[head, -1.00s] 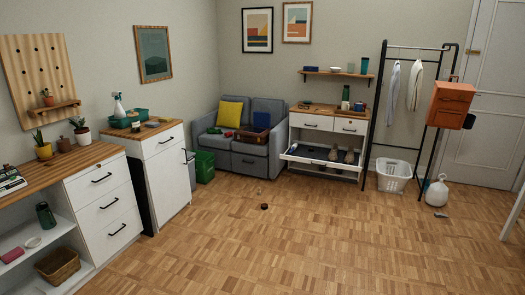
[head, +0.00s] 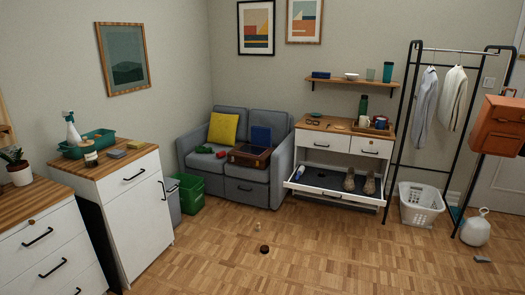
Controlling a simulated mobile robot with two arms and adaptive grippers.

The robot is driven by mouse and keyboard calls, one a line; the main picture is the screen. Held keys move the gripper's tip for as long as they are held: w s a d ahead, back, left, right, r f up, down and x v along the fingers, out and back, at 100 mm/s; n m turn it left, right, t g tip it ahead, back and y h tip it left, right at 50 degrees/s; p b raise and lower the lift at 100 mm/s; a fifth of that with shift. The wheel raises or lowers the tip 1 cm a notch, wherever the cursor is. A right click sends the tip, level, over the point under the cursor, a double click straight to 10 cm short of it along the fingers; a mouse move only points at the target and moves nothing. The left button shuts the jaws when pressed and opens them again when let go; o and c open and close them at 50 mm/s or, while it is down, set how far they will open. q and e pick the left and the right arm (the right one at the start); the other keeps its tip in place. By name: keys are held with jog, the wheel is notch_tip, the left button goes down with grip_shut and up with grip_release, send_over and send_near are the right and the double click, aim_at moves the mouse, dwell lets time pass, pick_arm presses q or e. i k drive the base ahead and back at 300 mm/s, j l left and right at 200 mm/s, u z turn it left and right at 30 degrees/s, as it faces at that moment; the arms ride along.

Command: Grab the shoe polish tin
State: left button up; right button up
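A small dark round object (head: 264,249), which looks like the shoe polish tin, lies on the open wooden floor in the lower middle of the head view. It is too small to read any label. A small pale object (head: 257,226) stands on the floor a little behind it. Neither of my grippers shows in the head view.
A grey sofa (head: 279,185) with a yellow cushion stands at the back, a green bin (head: 189,194) at its left. A white shoe cabinet (head: 318,142) has its lower drawer out, holding shoes. White cabinets line the left. A laundry basket (head: 419,207) stands right.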

aim_at(265, 249)
jog(key=i+j+z, duration=0.1)
jog(key=i, duration=1.7)
